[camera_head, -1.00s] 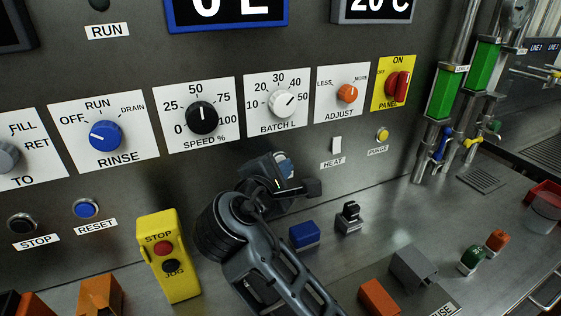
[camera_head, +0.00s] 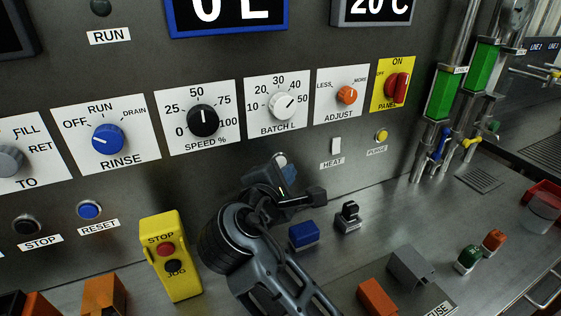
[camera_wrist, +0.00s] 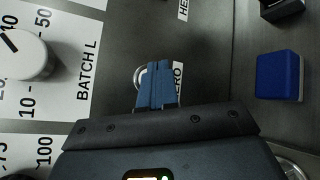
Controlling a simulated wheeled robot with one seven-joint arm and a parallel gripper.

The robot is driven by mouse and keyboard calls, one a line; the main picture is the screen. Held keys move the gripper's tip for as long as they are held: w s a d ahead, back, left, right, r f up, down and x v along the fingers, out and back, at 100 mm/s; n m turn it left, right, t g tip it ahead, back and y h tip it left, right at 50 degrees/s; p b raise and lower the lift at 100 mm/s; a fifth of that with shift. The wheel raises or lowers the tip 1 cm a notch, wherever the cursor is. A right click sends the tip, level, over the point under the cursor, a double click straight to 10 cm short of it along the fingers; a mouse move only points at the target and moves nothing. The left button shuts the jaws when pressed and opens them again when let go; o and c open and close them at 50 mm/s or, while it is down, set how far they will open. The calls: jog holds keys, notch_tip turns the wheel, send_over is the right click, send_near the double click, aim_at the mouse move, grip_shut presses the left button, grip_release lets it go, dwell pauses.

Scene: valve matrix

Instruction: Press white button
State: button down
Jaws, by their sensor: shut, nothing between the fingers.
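The white button (camera_head: 280,159) is round with a metal rim, set in the grey panel below the BATCH L dial. In the head view my gripper (camera_head: 288,172) is just below and in front of it, covering part of it. In the wrist view the button's rim (camera_wrist: 138,78) shows at the left of my blue fingertips (camera_wrist: 158,76), which hide the rest. A label reading "ZERO" (camera_wrist: 179,80) is partly hidden beside the fingers. My gripper is shut and empty, pointing at the panel. I cannot tell whether the fingertips touch the button.
The BATCH L dial (camera_head: 282,106) is above. A blue block (camera_head: 303,235) and a black switch (camera_head: 348,216) stand on the bench. A yellow STOP/JOG box (camera_head: 170,257) is at left.

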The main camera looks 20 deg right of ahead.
jog(key=shift+s+p, duration=1.25)
jog(key=shift+s, duration=1.25)
